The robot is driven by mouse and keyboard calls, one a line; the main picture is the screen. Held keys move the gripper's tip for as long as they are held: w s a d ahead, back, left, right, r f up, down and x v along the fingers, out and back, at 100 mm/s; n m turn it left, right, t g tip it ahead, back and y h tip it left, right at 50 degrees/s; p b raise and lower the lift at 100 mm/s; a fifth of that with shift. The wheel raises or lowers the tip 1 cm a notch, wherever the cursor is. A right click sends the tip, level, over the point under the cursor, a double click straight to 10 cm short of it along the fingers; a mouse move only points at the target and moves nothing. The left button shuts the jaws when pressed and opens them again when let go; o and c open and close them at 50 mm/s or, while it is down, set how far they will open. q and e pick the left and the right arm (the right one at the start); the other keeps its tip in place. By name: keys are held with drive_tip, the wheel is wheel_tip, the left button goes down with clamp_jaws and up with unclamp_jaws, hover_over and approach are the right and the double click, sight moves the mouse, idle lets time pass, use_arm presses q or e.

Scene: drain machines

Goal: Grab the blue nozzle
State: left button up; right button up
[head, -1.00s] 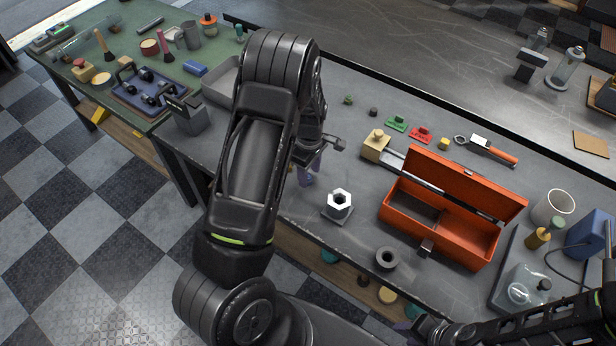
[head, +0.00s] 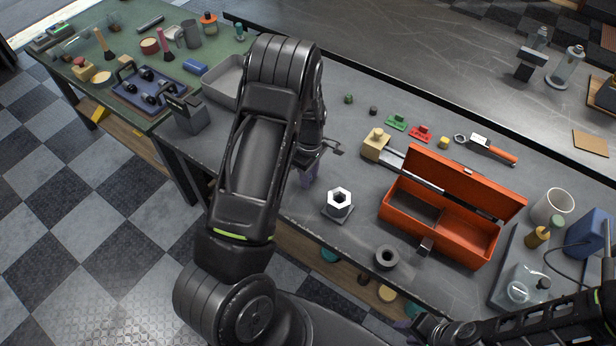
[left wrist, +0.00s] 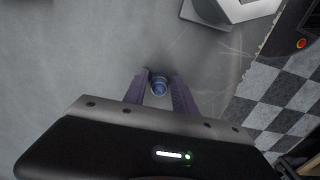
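The blue nozzle (left wrist: 159,84) stands on the grey bench top in the left wrist view. My left gripper (left wrist: 158,76) is open, with one purple finger on each side of it and a visible gap on both sides. In the head view my left gripper (head: 308,176) points down at the bench, left of the hex nut, and the nozzle is hidden there. My right gripper (head: 408,328) is at the lower right, mostly cut off or hidden by its arm, so its opening is unclear.
A hex nut on a square base (head: 339,203) stands close by on the right. An open orange toolbox (head: 398,222) and a dark ring (head: 387,257) lie further right. A grey tray (head: 222,82) is behind my left arm. The bench's front edge is near.

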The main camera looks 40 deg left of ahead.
use_arm(q)
clamp_jaws()
idle(0.4)
wheel_tip(320, 180, up, 10)
drive_tip(key=shift+b, duration=0.35)
idle(0.6)
